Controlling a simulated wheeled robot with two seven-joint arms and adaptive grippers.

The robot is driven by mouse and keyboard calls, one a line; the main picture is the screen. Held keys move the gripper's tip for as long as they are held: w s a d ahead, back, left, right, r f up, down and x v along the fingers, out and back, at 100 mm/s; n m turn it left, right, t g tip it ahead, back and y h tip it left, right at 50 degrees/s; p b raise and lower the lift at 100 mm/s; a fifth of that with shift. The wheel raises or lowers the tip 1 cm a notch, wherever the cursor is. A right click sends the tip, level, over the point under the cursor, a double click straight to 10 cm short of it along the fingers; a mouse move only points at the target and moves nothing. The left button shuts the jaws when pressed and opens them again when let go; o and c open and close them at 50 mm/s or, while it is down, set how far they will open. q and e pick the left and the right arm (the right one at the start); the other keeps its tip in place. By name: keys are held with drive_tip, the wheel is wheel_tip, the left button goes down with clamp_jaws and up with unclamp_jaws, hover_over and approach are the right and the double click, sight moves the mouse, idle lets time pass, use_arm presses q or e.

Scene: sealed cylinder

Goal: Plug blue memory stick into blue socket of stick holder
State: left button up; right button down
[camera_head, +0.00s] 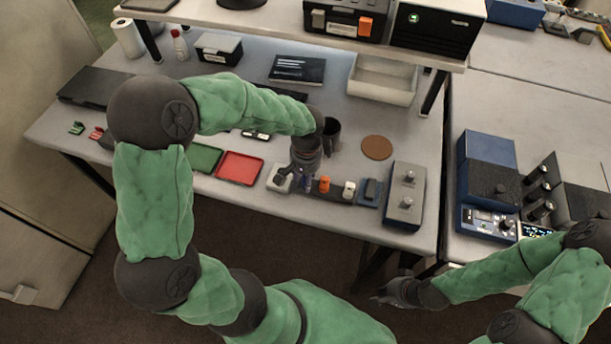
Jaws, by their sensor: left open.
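The stick holder (337,195) appears to be the dark strip near the table's front edge. An orange stick (324,184) and a white piece (349,188) stand upright in it. A small dark blue piece (307,182) shows directly at my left gripper's fingers; it may be the blue memory stick, but it is too small to be sure. My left gripper (298,178) points down over the holder's left end and is open. The blue socket cannot be made out. My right gripper (378,299) hangs in front of the table, far from the holder; its fingers are too small to read.
A white block (279,178) lies left of the holder; a blue block (369,192) and a grey box with knobs (405,196) stand right. A dark mug (331,132) is behind my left gripper, near a brown coaster (376,147). Red (240,168) and green trays lie left.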

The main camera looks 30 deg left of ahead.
use_arm(q)
wheel_tip(320, 180, up, 12)
drive_tip(key=shift+d, duration=0.1)
idle(0.5)
idle(0.5)
